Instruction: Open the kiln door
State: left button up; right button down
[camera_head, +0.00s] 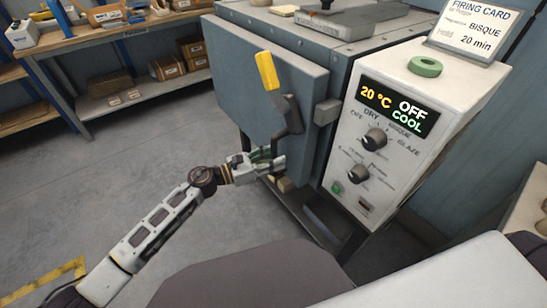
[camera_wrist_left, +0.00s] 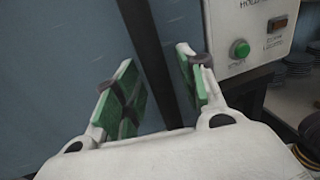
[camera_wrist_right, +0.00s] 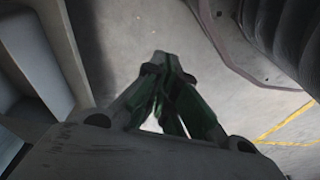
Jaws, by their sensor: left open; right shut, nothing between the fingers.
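The kiln door (camera_head: 240,85) is a blue-grey panel on the front of the kiln and looks shut. A lever with a yellow grip (camera_head: 267,70) stands on it, above a dark handle bar (camera_head: 292,112) that runs downward. My left gripper (camera_head: 268,160) is open at the lower end of this bar. In the left wrist view, the open fingers (camera_wrist_left: 163,85) stand either side of a dark upright bar (camera_wrist_left: 153,55); contact cannot be told. My right gripper (camera_wrist_right: 162,75) is shut and empty in the right wrist view, over the floor.
The control panel (camera_head: 385,125) right of the door reads 20 °C, OFF, COOL. A green ring (camera_head: 425,67) and a firing card (camera_head: 473,32) sit on top of its box. A shelf with boxes (camera_head: 135,75) stands at the back left. The floor (camera_head: 110,165) left of the kiln is clear.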

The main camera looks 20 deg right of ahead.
pick_arm(q)
jog(key=shift+d, duration=0.1)
grip_shut()
dwell(0.7)
